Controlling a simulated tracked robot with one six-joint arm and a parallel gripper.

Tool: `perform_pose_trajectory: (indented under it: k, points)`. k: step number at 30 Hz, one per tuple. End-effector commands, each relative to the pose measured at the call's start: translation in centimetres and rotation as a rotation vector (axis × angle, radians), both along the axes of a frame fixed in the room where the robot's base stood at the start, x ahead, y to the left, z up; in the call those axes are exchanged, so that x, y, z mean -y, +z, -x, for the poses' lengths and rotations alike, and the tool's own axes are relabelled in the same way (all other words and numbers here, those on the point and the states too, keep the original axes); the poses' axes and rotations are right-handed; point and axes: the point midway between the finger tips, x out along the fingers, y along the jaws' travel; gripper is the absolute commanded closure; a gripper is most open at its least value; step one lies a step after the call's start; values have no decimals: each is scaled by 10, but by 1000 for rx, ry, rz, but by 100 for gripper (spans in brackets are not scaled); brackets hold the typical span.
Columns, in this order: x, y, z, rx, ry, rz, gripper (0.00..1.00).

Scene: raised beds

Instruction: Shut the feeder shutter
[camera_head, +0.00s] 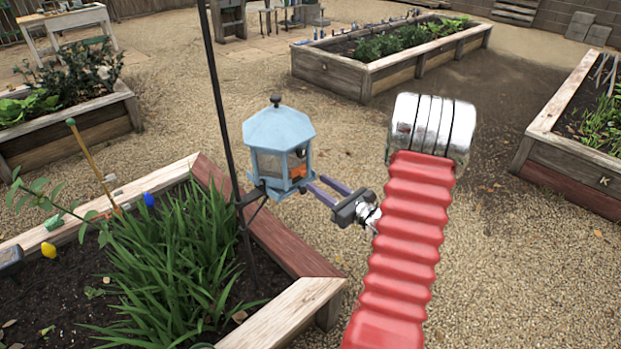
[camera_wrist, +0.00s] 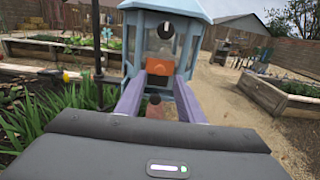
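The feeder (camera_head: 279,135) is a light blue lantern-like box with an eight-sided roof and clear panes, mounted beside a dark pole. It also fills the upper middle of the wrist view (camera_wrist: 134,45). An orange piece (camera_wrist: 160,68), perhaps the shutter or its tab, shows at the feeder's front; it also shows in the head view (camera_head: 298,172). My gripper (camera_head: 316,184) is at the feeder's lower right side. Its two purple fingers (camera_wrist: 160,80) are apart, with the orange piece appearing between and beyond their tips. I cannot tell whether they touch it.
The dark pole (camera_head: 217,110) stands close left of the feeder. A raised bed (camera_head: 285,245) with long green leaves lies below it. Another raised bed (camera_head: 385,77) stands behind. Gravel (camera_head: 500,270) is open to the right.

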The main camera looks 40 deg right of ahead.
Motion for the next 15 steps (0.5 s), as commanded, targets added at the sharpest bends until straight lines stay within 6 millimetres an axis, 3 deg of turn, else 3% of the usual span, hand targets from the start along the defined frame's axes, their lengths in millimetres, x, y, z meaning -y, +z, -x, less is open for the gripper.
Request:
perform_pose_trajectory:
  k: [7, 15]
  points:
    - [-2, 0, -36, 0, 3, 1, 65]
    - [-2, 0, -51, 1, 1, 0, 65]
